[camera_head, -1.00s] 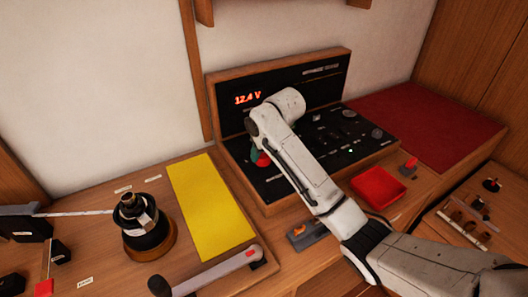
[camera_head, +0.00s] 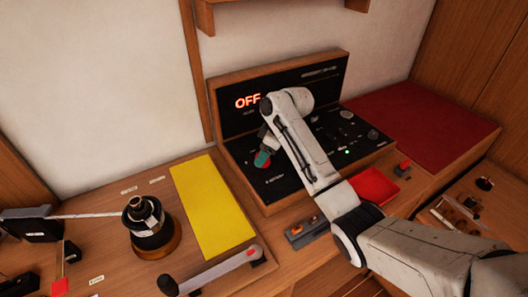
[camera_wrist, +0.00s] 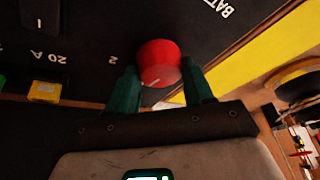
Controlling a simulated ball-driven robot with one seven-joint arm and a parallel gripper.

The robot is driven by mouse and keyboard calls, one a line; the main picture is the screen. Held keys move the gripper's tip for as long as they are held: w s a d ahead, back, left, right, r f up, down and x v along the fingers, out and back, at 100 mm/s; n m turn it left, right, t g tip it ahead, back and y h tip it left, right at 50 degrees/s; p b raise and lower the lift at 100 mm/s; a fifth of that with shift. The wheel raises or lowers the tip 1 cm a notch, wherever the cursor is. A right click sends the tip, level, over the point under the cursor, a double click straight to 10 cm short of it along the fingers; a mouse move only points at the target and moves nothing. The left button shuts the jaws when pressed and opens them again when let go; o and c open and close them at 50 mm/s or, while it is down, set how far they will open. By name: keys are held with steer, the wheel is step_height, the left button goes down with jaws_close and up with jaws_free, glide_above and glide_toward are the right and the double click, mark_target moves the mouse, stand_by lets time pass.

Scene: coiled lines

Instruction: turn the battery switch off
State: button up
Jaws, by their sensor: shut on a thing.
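The battery switch (camera_wrist: 159,62) is a red round knob with a pale pointer line, set on a black panel; it shows large in the wrist view. My gripper (camera_wrist: 160,85) has its green fingers on both sides of the knob, shut on it. In the head view my gripper (camera_head: 262,158) is at the left part of the panel, and only a bit of red shows by it. The panel's display (camera_head: 247,101) reads "OFF" in orange.
The black panel (camera_head: 270,185) has a wooden frame and several small knobs. A yellow mat (camera_head: 213,205), a black winch (camera_head: 150,225) and a lever (camera_head: 215,272) are at left and front. A red tray (camera_head: 375,186) stands right of my arm.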

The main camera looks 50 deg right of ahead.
steer(key=shift+n+g+y, duration=0.3)
steer(key=shift+n+y, duration=0.1)
steer(key=shift+n, duration=0.9)
steer(key=o, duration=1)
steer(key=shift+o, duration=0.2)
steer(key=v, duration=1)
steer(key=shift+d+r, duration=0.15)
steer(key=shift+r, duration=0.25)
